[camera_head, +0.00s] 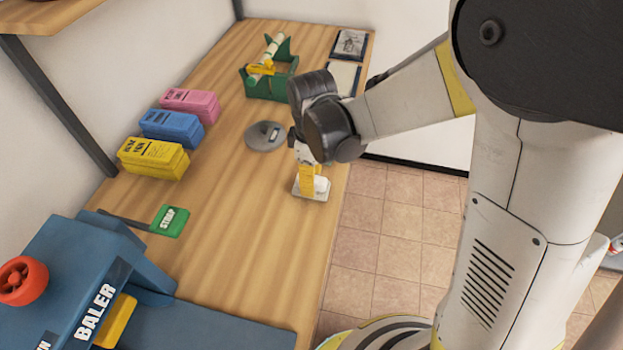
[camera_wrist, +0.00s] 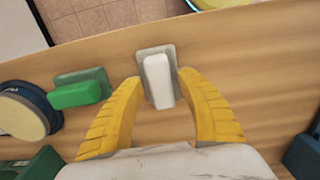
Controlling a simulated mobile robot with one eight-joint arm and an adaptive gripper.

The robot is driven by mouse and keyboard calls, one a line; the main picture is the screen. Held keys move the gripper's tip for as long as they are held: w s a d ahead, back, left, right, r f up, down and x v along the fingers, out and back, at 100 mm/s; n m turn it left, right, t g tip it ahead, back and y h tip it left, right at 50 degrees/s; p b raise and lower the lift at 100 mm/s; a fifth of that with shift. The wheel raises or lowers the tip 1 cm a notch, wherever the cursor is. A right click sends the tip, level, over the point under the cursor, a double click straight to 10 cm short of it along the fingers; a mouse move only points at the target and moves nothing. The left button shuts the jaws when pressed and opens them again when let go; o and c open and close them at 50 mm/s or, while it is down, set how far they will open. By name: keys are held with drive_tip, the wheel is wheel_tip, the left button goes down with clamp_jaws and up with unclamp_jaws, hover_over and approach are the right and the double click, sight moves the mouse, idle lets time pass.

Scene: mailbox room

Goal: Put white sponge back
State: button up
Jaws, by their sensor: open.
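A white sponge (camera_wrist: 158,80) lies on a flat light-grey base (camera_wrist: 153,53) near the table's edge in the wrist view. In the head view, a white block on a pale base (camera_head: 312,190) stands directly under my gripper, partly covered by its yellow fingers. My gripper (camera_wrist: 161,80) is open, with one yellow finger on each side of the sponge's near end. I see a gap at both sides; whether the fingertips are level with the sponge is hard to tell.
A green block (camera_wrist: 76,94) on a green base and a round cream-topped object (camera_wrist: 25,113) are left of the sponge. Yellow (camera_head: 153,157), blue (camera_head: 171,126) and pink (camera_head: 190,104) stacks line the wall. A grey disc (camera_head: 265,135) is nearby. A blue baler (camera_head: 80,285) fills the near end.

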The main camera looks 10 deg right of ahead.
wheel_tip(320, 180, up, 11)
drive_tip(key=p, duration=0.4)
drive_tip(key=s+d+r+m+t, duration=0.7)
drive_tip(key=s+d+r+m, duration=0.2)
drive_tip(key=s+d+m, duration=0.2)
drive_tip(key=d+m, duration=0.2)
drive_tip(key=m, duration=0.1)
drive_tip(key=shift+d, duration=0.25)
